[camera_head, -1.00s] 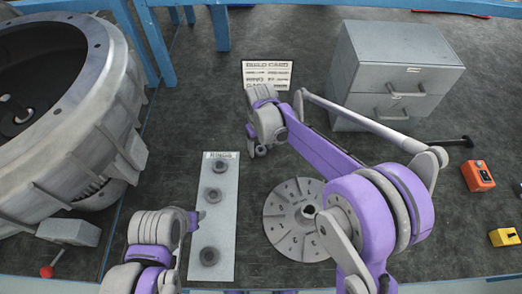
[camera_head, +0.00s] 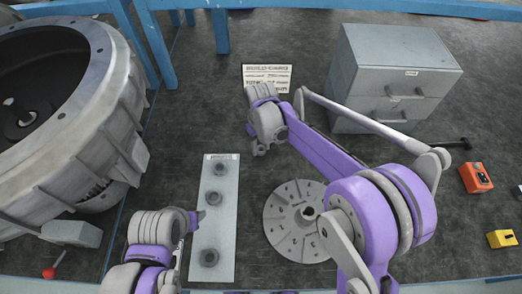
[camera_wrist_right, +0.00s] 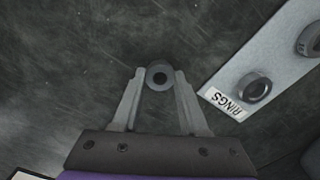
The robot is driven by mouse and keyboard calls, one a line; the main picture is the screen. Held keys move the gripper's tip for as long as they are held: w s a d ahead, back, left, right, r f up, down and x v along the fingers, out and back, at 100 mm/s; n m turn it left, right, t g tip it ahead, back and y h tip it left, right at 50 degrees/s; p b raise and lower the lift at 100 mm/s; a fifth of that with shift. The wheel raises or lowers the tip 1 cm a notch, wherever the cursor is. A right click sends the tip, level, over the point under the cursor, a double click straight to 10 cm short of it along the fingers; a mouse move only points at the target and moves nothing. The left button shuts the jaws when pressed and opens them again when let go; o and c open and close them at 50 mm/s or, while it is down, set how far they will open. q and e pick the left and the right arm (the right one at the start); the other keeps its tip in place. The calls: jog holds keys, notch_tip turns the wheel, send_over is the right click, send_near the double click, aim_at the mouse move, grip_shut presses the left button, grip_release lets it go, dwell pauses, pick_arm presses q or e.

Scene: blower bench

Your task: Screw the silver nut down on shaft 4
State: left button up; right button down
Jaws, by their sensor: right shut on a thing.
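My right gripper (camera_head: 259,151) hangs over the dark bench beyond the round disc. In the right wrist view its fingers (camera_wrist_right: 159,82) are shut on a small grey ring-shaped piece with a dark hole (camera_wrist_right: 159,75); I cannot tell surely whether it is the silver nut. Nothing stands directly beneath it that I can make out. My left gripper (camera_head: 198,217) is beside the ring plate, and its jaw opening is unclear. No shaft marked 4 is readable. A hub shows inside the big grey housing (camera_head: 108,110) at left, and another at the middle of the slotted disc (camera_head: 281,232).
A build card (camera_head: 267,78), a grey drawer cabinet (camera_head: 372,75), an orange box (camera_head: 476,177) and a yellow box (camera_head: 502,238) stand around.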

jog(key=shift+r+p, duration=0.8)
jog(key=shift+r, duration=0.8)
jog(key=shift+d, duration=0.1)
